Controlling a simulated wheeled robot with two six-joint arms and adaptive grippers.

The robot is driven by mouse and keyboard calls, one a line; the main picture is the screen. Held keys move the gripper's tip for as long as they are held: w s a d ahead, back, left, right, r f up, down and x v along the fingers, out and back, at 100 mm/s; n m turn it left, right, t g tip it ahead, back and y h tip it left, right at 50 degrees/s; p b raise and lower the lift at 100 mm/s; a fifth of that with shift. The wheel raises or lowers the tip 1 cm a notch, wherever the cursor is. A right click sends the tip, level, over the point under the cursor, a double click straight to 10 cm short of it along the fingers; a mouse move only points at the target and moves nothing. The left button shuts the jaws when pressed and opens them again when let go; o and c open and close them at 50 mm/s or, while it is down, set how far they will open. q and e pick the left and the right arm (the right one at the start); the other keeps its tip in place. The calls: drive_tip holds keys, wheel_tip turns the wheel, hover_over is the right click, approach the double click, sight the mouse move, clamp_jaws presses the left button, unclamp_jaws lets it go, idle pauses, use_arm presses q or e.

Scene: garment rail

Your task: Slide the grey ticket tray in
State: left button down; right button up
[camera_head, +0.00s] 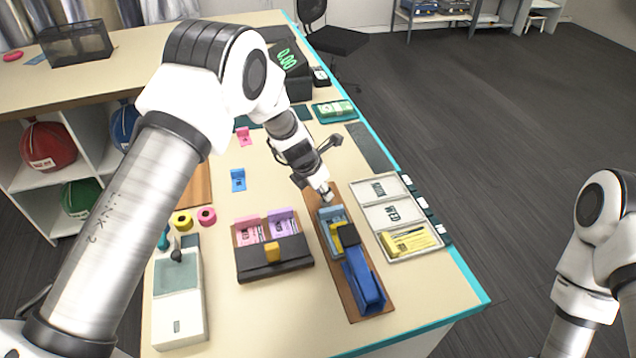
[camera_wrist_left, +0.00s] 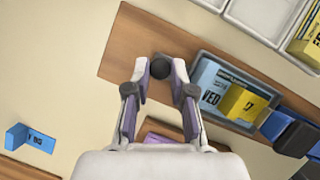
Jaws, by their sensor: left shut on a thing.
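The grey ticket tray (camera_head: 325,214) lies on a wooden board (camera_head: 333,270), at the near end of my left gripper. It holds a blue ticket block (camera_wrist_left: 207,84) and a yellow block (camera_wrist_left: 243,102). In the left wrist view the tray (camera_wrist_left: 232,68) is right of the fingertips. My left gripper (camera_head: 325,191) is shut on a dark round knob (camera_wrist_left: 160,66) beside the tray's end; the join between knob and tray is partly hidden by a finger. A blue and black device (camera_head: 364,281) stands at the tray's other end. My right gripper is out of view.
A dark holder (camera_head: 272,267) with pink and purple ticket blocks stands left of the board. White trays (camera_head: 392,213) lie to its right, one holding a yellow ticket. A blue block (camera_head: 238,180) stands on the table farther left. My right arm is at the right edge.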

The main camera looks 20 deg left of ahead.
use_arm(q)
drive_tip(key=shift+s+d+f, duration=0.2)
drive_tip(key=shift+s+d, duration=0.05)
drive_tip(key=shift+s, duration=0.25)
drive_tip(key=shift+w+a+f, duration=0.1)
drive_tip(key=shift+a+f, duration=0.05)
drive_tip(key=c, duration=1)
unclamp_jaws()
drive_tip(key=shift+w+d, duration=0.15)
drive_tip(key=shift+d, duration=0.15)
drive_tip(key=shift+a+r, duration=0.15)
drive_tip(key=shift+r, duration=0.15)
drive_tip(key=v, duration=1.1)
drive_tip(key=shift+r, duration=0.25)
